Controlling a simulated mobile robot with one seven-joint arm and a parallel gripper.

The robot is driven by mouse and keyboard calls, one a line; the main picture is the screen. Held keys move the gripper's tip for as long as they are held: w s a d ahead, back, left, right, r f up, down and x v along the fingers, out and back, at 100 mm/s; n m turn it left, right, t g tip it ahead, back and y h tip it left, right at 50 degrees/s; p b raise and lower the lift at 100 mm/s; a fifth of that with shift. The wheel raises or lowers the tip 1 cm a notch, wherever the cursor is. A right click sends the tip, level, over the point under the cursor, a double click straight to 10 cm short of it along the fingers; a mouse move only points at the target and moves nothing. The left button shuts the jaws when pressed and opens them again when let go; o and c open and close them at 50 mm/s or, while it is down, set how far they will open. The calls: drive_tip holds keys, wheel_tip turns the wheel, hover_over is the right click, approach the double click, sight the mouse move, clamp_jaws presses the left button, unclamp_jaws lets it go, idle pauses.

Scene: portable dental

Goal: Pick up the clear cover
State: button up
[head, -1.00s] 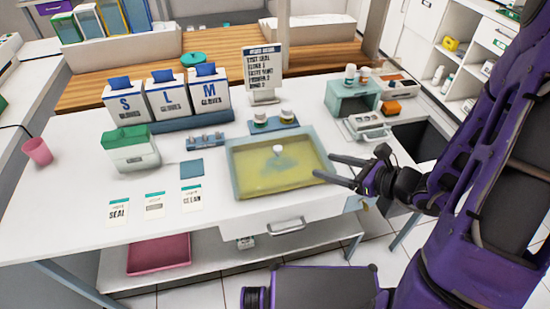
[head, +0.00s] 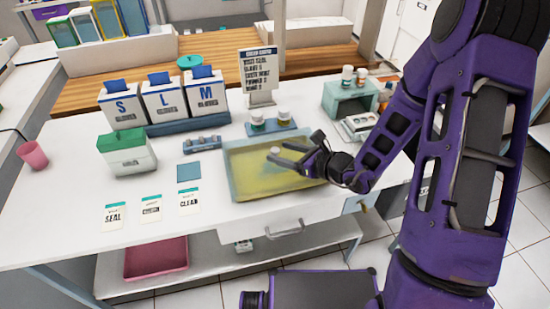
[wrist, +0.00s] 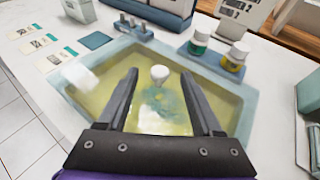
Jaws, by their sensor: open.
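The clear cover (head: 250,184) appears as a see-through lid over the shallow tray, with a small white knob (head: 275,151) standing up at its middle. Yellow and a teal patch show through it. My gripper (head: 277,154) is open and empty, reaching in over the tray from the right. In the wrist view the knob (wrist: 160,74) lies in line with the gap between the two fingertips (wrist: 160,74). I cannot tell whether the fingers are level with the knob or above it. The cover's edges are hard to make out.
The tray's pale rim (head: 234,190) sits near the table's front edge. Two jars (head: 257,118) stand close behind it, with a sign behind them. Glove boxes (head: 164,98) and a green-lidded box (head: 127,152) are to the left. A teal shelf unit (head: 350,102) stands at the right.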

sight(276, 150)
drive_tip(key=x, duration=0.3)
drive_tip(key=shift+a, duration=0.1)
drive_tip(key=shift+c, duration=0.4)
clamp_jaws()
